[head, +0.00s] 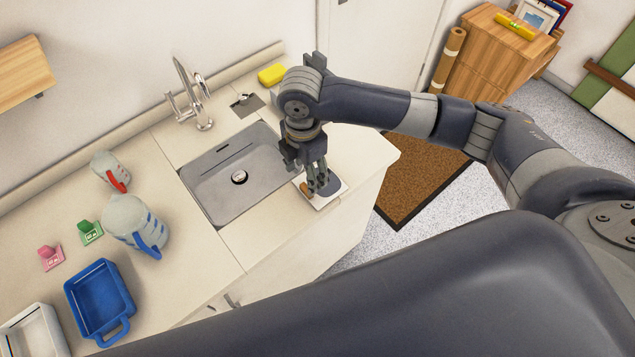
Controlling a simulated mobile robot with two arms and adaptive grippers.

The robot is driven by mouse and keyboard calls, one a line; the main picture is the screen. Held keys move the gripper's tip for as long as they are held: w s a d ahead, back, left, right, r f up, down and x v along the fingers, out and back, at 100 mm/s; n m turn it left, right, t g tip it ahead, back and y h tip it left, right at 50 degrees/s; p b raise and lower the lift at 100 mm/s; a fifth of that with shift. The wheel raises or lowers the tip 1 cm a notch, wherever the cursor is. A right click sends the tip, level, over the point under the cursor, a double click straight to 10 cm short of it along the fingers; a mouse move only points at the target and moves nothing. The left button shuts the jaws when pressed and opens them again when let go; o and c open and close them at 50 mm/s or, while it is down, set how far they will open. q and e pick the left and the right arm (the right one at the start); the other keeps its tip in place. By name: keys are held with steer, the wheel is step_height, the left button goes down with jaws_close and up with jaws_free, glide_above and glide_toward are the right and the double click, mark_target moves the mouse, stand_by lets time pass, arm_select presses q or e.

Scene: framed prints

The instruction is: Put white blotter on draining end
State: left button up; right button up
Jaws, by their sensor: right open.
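A small flat white piece (323,205), which looks like the white blotter, lies on the counter just right of the sink, near the front edge. A dark rounded shape and a small brown bit show on it, partly hidden by my fingers. My right gripper (318,188) points down right over it, with its fingers open. I cannot tell whether the fingertips touch it. The draining end (358,150) is the pale counter to the right of the sink (215,178). My left gripper is not in view.
A yellow sponge (272,74) lies at the back by the wall. A tap (190,100) stands behind the sink. Left of the sink stand a white jug with a blue handle (128,215), a smaller red-handled one (105,165) and a blue tray (75,293).

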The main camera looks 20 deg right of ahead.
steer(key=f, duration=0.1)
steer(key=f+p, duration=0.1)
steer(key=f, duration=0.2)
steer(key=shift+s+p, duration=0.3)
steer(key=shift+p, duration=0.1)
steer(key=shift+f, duration=0.7)
steer(key=c, duration=1.2)
steer(key=shift+w+r, duration=0.1)
steer(key=shift+c, duration=0.2)
